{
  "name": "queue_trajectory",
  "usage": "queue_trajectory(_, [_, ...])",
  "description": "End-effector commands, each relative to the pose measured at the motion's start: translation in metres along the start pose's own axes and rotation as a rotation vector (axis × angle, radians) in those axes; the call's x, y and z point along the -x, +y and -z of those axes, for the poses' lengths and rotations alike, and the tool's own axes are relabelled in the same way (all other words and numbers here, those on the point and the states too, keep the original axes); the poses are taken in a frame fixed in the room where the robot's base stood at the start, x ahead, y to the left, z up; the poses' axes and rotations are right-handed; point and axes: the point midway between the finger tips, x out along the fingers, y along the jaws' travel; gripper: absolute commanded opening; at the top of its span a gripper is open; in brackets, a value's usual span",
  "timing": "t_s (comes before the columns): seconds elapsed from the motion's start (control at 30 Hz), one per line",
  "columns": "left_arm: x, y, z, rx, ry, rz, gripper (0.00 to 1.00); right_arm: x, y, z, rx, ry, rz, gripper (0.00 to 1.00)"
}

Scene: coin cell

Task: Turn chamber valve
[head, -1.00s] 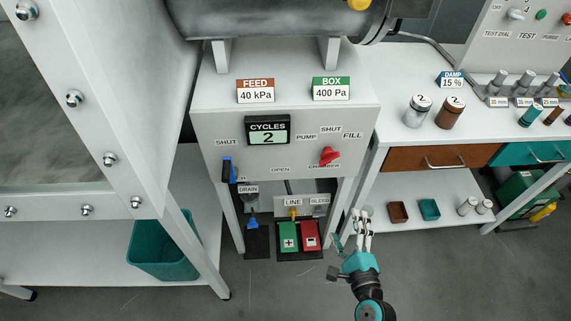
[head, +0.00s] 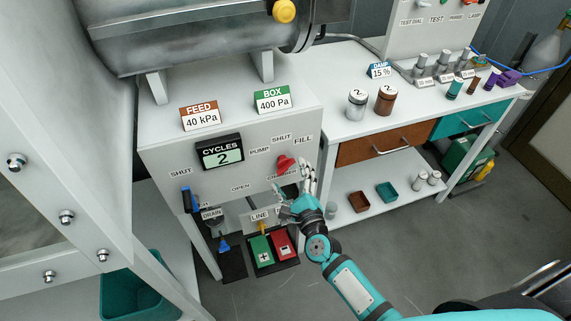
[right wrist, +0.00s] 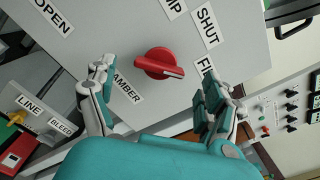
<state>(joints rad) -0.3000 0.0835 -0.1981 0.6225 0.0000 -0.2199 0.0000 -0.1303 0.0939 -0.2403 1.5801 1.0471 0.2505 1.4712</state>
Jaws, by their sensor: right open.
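The red chamber valve knob (head: 285,163) sits on the grey front panel, with the labels PUMP, SHUT and FILL around it. In the right wrist view the knob (right wrist: 158,63) has its handle pointing right, towards the FILL label. My right gripper (head: 303,182) is in front of the panel, just below and right of the knob. In the right wrist view my right gripper (right wrist: 156,92) is open, its fingers spread on either side of the knob and not touching it. The CHAMBER label is partly covered by a finger. My left gripper is not in view.
A blue lever (head: 190,199) is on the panel's left side. Green (head: 262,248) and red (head: 284,243) pedals lie below, near the LINE label. A counter with jars (head: 356,104) and a brown drawer (head: 375,147) stands to the right. Floor is clear at the lower middle.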

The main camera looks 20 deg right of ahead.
Motion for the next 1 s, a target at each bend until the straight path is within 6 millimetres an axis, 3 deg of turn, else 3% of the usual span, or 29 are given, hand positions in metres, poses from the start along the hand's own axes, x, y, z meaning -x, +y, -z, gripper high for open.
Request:
queue_trajectory(0.1, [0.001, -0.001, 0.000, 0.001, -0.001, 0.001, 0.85, -0.022, 0.000, -0.001, 0.000, -0.001, 0.000, 0.85])
queue_trajectory(0.23, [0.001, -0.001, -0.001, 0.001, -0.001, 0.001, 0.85, -0.036, 0.000, 0.000, 0.000, 0.000, 0.000, 0.85])
queue_trajectory(0.63, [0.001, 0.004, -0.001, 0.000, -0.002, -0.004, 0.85, -0.043, 0.001, 0.000, 0.000, 0.000, 0.000, 0.85])
queue_trajectory(1.0, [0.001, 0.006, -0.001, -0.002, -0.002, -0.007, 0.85, -0.043, 0.001, 0.000, 0.001, 0.000, -0.001, 0.38])
